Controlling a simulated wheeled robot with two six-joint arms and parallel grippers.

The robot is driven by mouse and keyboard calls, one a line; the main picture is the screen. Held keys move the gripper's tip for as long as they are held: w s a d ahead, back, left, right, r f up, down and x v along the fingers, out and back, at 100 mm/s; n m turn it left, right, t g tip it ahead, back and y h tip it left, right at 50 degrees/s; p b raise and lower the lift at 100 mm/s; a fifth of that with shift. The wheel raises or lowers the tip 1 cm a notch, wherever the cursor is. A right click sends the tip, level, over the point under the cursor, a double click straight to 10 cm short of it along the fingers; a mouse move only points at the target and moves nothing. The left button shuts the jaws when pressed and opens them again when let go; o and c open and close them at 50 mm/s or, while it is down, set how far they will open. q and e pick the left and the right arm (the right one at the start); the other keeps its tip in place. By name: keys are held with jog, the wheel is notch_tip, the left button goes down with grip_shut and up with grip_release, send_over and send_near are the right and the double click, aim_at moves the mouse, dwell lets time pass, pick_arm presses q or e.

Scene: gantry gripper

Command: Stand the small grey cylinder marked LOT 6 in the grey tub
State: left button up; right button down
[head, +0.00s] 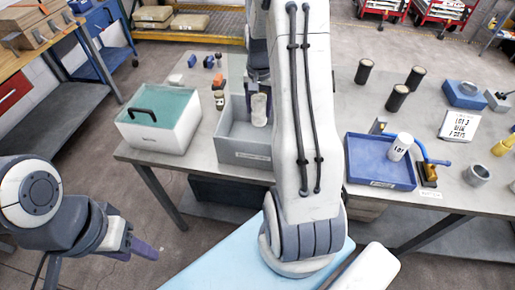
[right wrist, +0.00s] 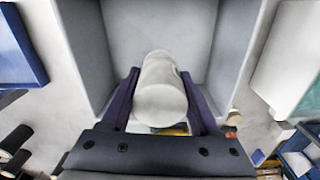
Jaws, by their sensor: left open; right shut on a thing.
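The grey tub (head: 250,157) stands on the table behind my right arm, and its walls also show in the right wrist view (right wrist: 80,40). My right gripper (head: 259,84) is over the tub and shut on a small pale grey cylinder (head: 259,110). In the right wrist view the cylinder (right wrist: 160,95) sits between the two dark fingers, with the tub's inside beyond it. I cannot read a marking on it, or tell whether it touches the tub floor. My left gripper (head: 140,247) is open and empty, low in front of the table.
A white box with a green lid (head: 160,118) stands left of the tub. A blue tray (head: 377,178) right of my arm holds a white marked cylinder (head: 400,146). Several black cylinders (head: 397,97), a white sign (head: 459,126) and a grey ring (head: 477,174) stand further right.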

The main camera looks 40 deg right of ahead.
notch_tip(320, 180, down, 10)
jog(key=p, duration=0.2)
jog(key=shift+p, duration=0.4)
jog(key=shift+f, duration=0.2)
jog(key=shift+f, duration=0.2)
jog(key=shift+c, duration=0.6)
grip_release()
jog(key=shift+r, duration=0.1)
